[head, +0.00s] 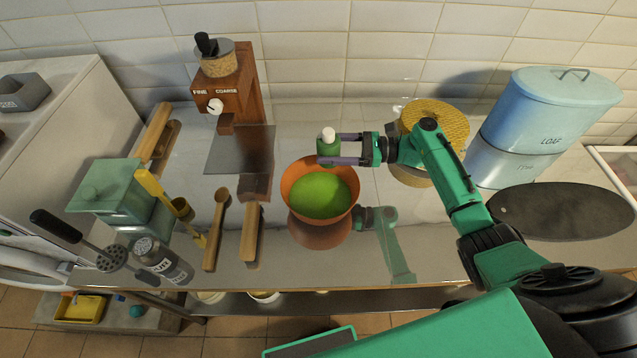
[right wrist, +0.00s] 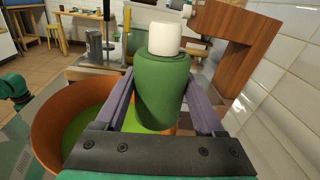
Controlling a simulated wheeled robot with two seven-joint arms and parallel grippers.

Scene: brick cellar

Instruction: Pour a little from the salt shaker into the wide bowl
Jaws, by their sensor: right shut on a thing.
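The salt shaker (head: 328,147) is a green cylinder with a white cap. My right gripper (head: 343,150) is shut on it and holds it upright at the back rim of the wide bowl. In the right wrist view the shaker (right wrist: 162,90) stands between the two purple-grey fingers of the gripper (right wrist: 160,100). The wide bowl (head: 345,222) is orange-brown with green inside and sits on the shiny counter. In the right wrist view the bowl (right wrist: 45,120) is behind and left of the shaker. My left gripper is not in view.
A wooden grinder (head: 237,95) stands at the back left. A wooden spoon (head: 216,232) and a wooden piece (head: 252,235) lie left of the bowl. A yellow-topped round container (head: 440,118), a blue loaf bin (head: 548,112) and a dark oval board (head: 562,212) are on the right.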

